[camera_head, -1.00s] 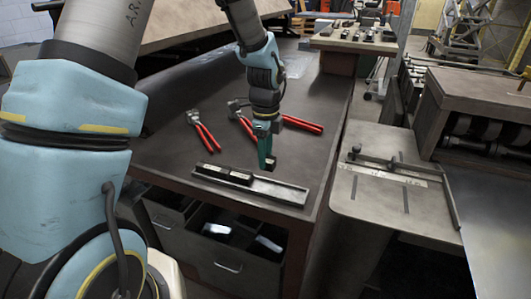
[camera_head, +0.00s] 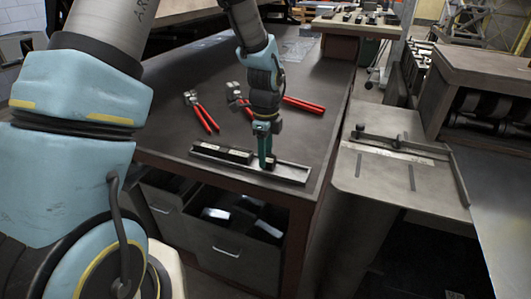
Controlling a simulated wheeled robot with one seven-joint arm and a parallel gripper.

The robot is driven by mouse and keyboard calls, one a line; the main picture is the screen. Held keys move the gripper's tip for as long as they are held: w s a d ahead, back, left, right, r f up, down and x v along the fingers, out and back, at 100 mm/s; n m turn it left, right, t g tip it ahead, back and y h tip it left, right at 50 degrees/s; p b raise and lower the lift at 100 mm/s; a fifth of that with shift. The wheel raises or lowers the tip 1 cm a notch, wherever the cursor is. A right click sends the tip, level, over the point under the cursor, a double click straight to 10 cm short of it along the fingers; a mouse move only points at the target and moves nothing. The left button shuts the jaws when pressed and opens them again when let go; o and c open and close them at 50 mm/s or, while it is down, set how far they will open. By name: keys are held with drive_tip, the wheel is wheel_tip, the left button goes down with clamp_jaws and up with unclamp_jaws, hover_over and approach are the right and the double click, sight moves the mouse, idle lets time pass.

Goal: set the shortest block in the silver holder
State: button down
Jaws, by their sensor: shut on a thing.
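The silver holder (camera_head: 294,174) is a long, shallow channel lying near the front edge of the dark workbench. Dark blocks (camera_head: 222,152) lie end to end in its left part, and its right part is empty. My gripper (camera_head: 266,160) points down over the middle of the holder, shut on a small dark block (camera_head: 270,164). That block is at the holder, just right of the row. The fingers partly hide it, and I cannot tell whether it touches the channel floor.
Red-handled pliers (camera_head: 204,116) and more red-handled tools (camera_head: 303,105) lie on the bench (camera_head: 320,130) behind the holder. Open drawers (camera_head: 232,248) are below the front edge. A metal table (camera_head: 380,180) stands to the right.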

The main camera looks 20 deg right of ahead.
drive_tip(key=shift+c, duration=1.7)
unclamp_jaws()
drive_tip(key=shift+r, duration=0.1)
wheel_tip(320, 180, up, 11)
drive_tip(key=b, duration=0.2)
drive_tip(key=s+a+f+n, duration=0.1)
drive_tip(key=s+a+n, duration=0.1)
drive_tip(key=a+n, duration=1)
drive_tip(key=s+a+f+n+t, duration=0.1)
drive_tip(key=s+a+n, duration=0.1)
drive_tip(key=a+n, duration=1.1)
drive_tip(key=a, duration=0.4)
drive_tip(key=shift+s+a+f+n+t, duration=0.15)
drive_tip(key=shift+s+a+n+t, duration=0.1)
drive_tip(key=shift+s+n+t, duration=0.1)
